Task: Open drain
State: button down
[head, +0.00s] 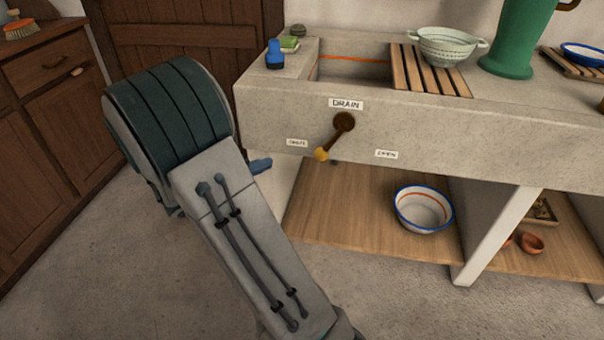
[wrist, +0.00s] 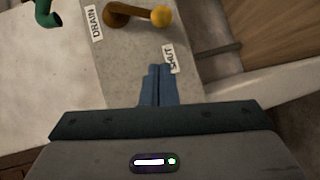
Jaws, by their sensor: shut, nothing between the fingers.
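The drain lever (head: 334,135) is a brown handle with a yellow knob on the front of the stone sink (head: 440,125), under a DRAIN label (head: 346,104). It points down and slightly left, between a label at left (head: 297,142) and an OPEN label (head: 386,154) at right. In the wrist view the lever (wrist: 125,14) and its yellow knob (wrist: 161,15) lie beyond my fingertips. My gripper (wrist: 160,70) is shut and empty, beside the SHUT label (wrist: 171,60) and apart from the lever. In the head view my gripper (head: 261,165) shows left of the lever, mostly behind my arm.
A blue-rimmed bowl (head: 424,208) stands on the wooden shelf (head: 345,215) below. A colander (head: 447,45), slatted rack (head: 430,72), green jug (head: 515,40) and small blue item (head: 274,54) stand on top. The space in front of the lever looks clear.

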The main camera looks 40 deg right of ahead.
jog(key=shift+w+a+f+t+h, duration=0.15)
jog(key=shift+w+f+t+h, duration=0.15)
jog(key=shift+w+f, duration=0.4)
jog(key=s+d+f+b, duration=0.1)
jog(key=d+b, duration=0.3)
jog(key=d, duration=0.9)
jog(key=shift+s+f, duration=0.15)
jog(key=shift+f, duration=0.3)
